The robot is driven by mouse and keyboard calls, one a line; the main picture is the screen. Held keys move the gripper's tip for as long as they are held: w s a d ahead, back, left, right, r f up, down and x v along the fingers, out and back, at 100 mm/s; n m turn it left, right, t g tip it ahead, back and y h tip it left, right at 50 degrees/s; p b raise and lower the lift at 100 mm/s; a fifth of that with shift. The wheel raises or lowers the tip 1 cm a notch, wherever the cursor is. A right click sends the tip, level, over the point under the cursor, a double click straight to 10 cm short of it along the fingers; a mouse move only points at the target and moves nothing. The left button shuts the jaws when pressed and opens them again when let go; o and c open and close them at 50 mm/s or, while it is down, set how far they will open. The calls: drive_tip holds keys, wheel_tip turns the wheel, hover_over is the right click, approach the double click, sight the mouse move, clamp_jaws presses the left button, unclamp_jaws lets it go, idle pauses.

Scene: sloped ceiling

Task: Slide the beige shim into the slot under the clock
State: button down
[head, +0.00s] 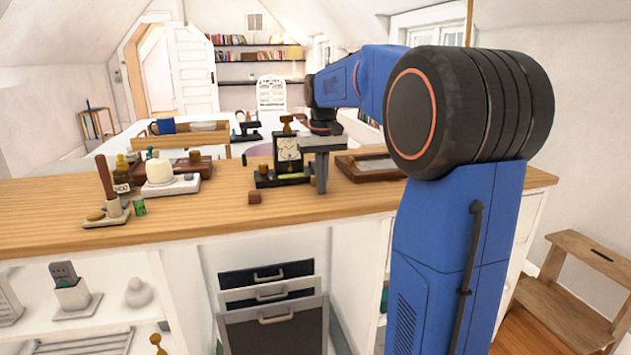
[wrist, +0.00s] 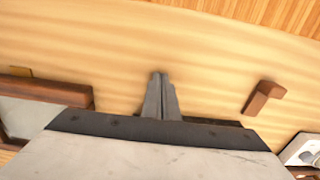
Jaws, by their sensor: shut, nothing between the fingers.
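The clock (head: 288,149) is a dark upright block with a pale square face and a brass-coloured knob on top. It stands on the counter, with a low black base (head: 265,181) and a yellow-green strip (head: 293,176) at its foot. My gripper (head: 320,190) points down just right of the clock, its tips near the counter. It also shows in the wrist view (wrist: 157,76), fingers shut together and empty over bare wood. I cannot clearly make out a beige shim or the slot; my gripper hides part of the wrist view.
A small brown block (head: 254,197) lies on the counter (head: 200,217) left of my gripper. A wood-framed tray (head: 370,167) lies to the right. A white device (head: 170,186), a bottle (head: 122,175) and a pestle stand (head: 108,218) are farther left. The front counter strip is mostly clear.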

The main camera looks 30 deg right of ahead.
drive_tip(key=shift+s+a+r, duration=0.15)
drive_tip(key=shift+s+r, duration=0.3)
drive_tip(key=shift+r, duration=0.45)
drive_tip(key=shift+s+a+r, duration=0.1)
drive_tip(key=shift+s+r, duration=0.35)
drive_tip(key=shift+r, duration=0.45)
drive_tip(key=shift+s+a+r, duration=0.15)
drive_tip(key=shift+s+r, duration=0.3)
drive_tip(key=shift+r, duration=0.45)
drive_tip(key=shift+s+a, duration=0.25)
drive_tip(key=shift+s, duration=0.05)
drive_tip(key=s+a+f+n+t, duration=0.1)
drive_tip(key=s+a+f, duration=0.3)
drive_tip(key=s, duration=0.5)
drive_tip(key=s+a+f+n+t, duration=0.1)
drive_tip(key=s+a+f+t, duration=0.1)
drive_tip(key=s+a+f, duration=0.3)
drive_tip(key=s+a+f+n+t, duration=0.1)
drive_tip(key=s+a+f, duration=0.4)
drive_tip(key=s+f, duration=0.4)
drive_tip(key=s, duration=0.4)
drive_tip(key=shift+a+f+t, duration=0.25)
drive_tip(key=shift+f+t, duration=0.05)
drive_tip(key=shift+f, duration=0.05)
